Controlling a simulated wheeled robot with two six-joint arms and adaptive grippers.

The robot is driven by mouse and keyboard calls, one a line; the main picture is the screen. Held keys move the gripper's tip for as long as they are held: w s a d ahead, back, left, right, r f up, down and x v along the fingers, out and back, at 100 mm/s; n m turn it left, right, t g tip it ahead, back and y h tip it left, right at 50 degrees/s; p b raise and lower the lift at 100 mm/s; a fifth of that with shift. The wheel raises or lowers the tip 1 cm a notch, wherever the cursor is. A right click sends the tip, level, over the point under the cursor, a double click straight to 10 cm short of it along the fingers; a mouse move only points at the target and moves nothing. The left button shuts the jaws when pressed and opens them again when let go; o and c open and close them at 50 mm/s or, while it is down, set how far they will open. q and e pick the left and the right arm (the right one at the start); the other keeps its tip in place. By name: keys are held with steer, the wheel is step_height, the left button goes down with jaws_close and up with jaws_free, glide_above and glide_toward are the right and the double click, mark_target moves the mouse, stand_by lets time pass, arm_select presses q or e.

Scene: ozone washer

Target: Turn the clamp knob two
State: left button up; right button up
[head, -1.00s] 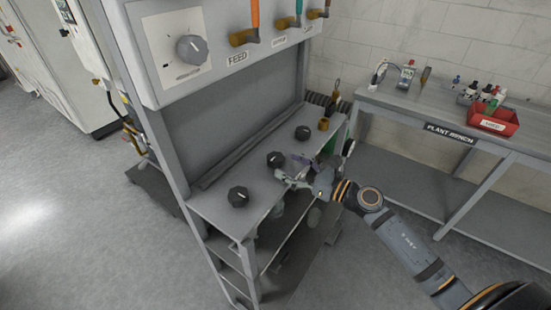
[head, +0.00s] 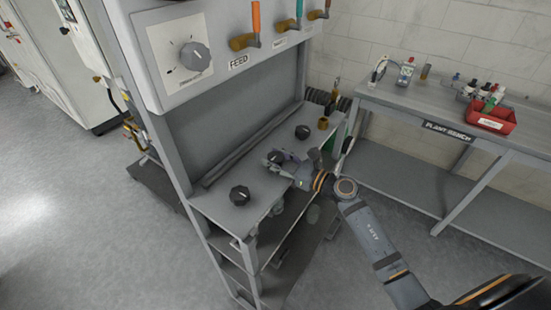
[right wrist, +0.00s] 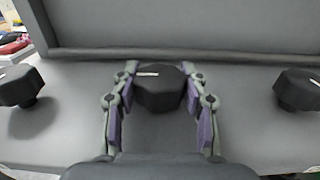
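Three black knobs stand on a grey shelf (head: 222,208) under the FEED panel. The middle knob (head: 275,157) is partly covered by my right gripper (head: 278,163) in the head view. In the right wrist view, my right gripper (right wrist: 160,82) has one finger on each side of the middle knob (right wrist: 160,90), with very little room at its sides. I cannot tell whether the pads touch it. The knob's white mark lies about level there. The near knob (head: 239,195) and the far knob (head: 302,132) stand free. My left gripper is out of view.
A brass-coloured fitting (head: 323,123) stands at the shelf's far end. The plant bench (head: 440,108) to the right carries a red bin (head: 492,118) and bottles.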

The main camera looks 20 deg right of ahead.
steer(key=c, duration=0.3)
steer(key=m+t+h+p, duration=0.1)
steer(key=m+h+p, duration=0.1)
steer(key=m+t+h+p, duration=0.1)
steer(key=h+p, duration=0.1)
steer(key=p, duration=0.1)
steer(key=shift+a+r+m+t+h, duration=0.1)
steer(key=shift+r+m+t+h, duration=0.25)
steer(key=shift+m+t+h, duration=0.05)
steer(key=shift+f+m+h+p, duration=0.25)
steer(key=shift+m+h+p, duration=0.3)
steer(key=shift+h, duration=0.25)
steer(key=shift+f, duration=0.1)
steer(key=o, duration=1.2)
steer(key=shift+c, duration=0.2)
steer(key=v, duration=1.2)
steer(key=shift+f, duration=0.2)
